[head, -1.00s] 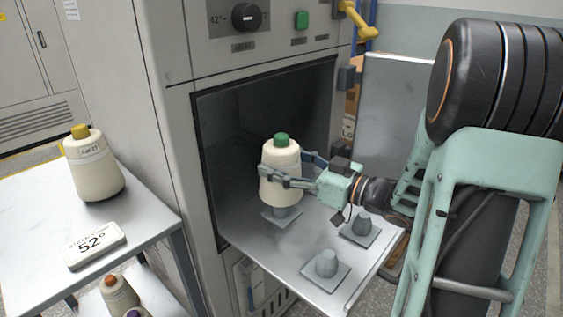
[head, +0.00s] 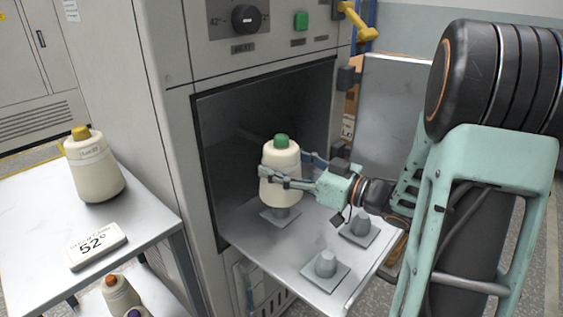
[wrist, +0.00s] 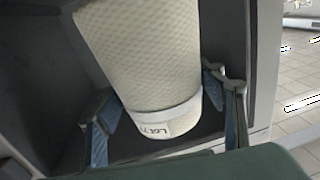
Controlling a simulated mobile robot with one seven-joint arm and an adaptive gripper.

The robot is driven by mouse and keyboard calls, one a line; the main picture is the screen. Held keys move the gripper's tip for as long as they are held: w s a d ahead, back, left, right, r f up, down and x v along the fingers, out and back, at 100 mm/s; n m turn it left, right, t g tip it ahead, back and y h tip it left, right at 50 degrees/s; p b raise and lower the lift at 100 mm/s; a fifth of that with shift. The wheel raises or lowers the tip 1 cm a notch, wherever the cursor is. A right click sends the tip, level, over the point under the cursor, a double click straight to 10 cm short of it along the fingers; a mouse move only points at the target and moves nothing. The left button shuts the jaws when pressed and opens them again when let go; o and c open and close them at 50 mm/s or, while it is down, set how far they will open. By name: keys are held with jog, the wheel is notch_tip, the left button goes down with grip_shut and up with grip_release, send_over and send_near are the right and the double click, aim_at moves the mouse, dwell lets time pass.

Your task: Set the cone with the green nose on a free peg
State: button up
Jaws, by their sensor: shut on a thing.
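The cone with the green nose (head: 281,160) is upright at the mouth of the oven, over a grey peg (head: 281,212) at the tray's back left. My gripper (head: 283,180) is shut around its body from the right. Whether the cone rests on the peg or hangs just above it, I cannot tell. In the wrist view the cone (wrist: 150,65) fills the middle between my two fingers, with a lot label near one end. Two other pegs, a front one (head: 325,264) and a right one (head: 360,224), stand bare on the tray (head: 300,240).
The oven's dark opening (head: 235,130) lies behind the cone, with its open door (head: 390,110) at the right. A yellow-nosed cone (head: 93,168) and a sign reading 52° (head: 98,246) stand on the left table (head: 40,215). An orange-nosed cone (head: 118,292) is below.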

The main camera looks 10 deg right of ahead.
jog(key=shift+f, duration=0.1)
dwell(0.3)
jog(key=shift+f+b, duration=0.95)
jog(key=shift+f, duration=0.45)
jog(key=shift+f+b, duration=0.6)
jog(key=shift+f, duration=0.4)
dwell(0.5)
jog(key=o, duration=1.5)
jog(key=shift+o, duration=0.2)
jog(key=v, duration=0.7)
jog(key=shift+s+d, duration=0.15)
jog(key=shift+s, duration=0.1)
jog(key=shift+r, duration=0.15)
